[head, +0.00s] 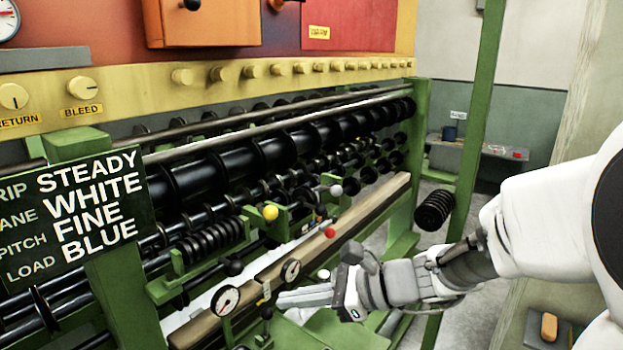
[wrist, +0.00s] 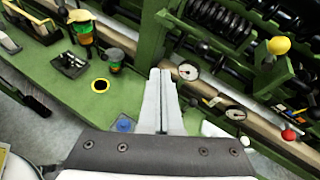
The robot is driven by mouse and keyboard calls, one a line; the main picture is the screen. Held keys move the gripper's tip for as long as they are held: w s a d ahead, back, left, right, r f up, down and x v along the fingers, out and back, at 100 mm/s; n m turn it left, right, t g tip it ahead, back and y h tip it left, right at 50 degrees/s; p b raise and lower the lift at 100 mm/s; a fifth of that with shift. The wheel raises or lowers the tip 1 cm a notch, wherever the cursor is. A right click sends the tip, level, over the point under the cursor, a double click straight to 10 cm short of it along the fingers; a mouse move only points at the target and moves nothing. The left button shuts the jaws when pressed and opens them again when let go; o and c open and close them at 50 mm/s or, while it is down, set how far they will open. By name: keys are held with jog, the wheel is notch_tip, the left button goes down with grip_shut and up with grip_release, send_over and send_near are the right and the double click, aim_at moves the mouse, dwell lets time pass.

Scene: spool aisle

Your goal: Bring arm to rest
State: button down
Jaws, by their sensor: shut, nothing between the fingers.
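My arm reaches in from the right in the head view. My gripper (head: 285,299) is shut and empty, and points left in front of the machine's wooden rail. In the wrist view my gripper (wrist: 163,76) shows its two fingers together, with nothing between them. The fingertips are close to a round dial gauge (wrist: 188,70) in that view; I cannot tell if they touch it. The machine (head: 270,160) has green frames, black rollers and a spring.
Yellow (head: 270,212) and red (head: 330,232) knobs stick out from the machine near my arm. Two gauges stand by the rail, one at the left (head: 225,300). A sign (head: 85,215) hangs at left. A green bench (wrist: 60,75) holds small tools and cups. A green post (head: 480,110) stands right.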

jog(key=s+d+r+n+t+h, duration=0.2)
jog(key=s+d+n+h, duration=1)
jog(key=n, duration=0.7)
jog(key=s+d, duration=0.2)
jog(key=d, duration=0.2)
jog(key=shift+s+d+r+h, duration=0.15)
jog(key=shift+d+r+h, duration=0.15)
jog(key=shift+d, duration=0.1)
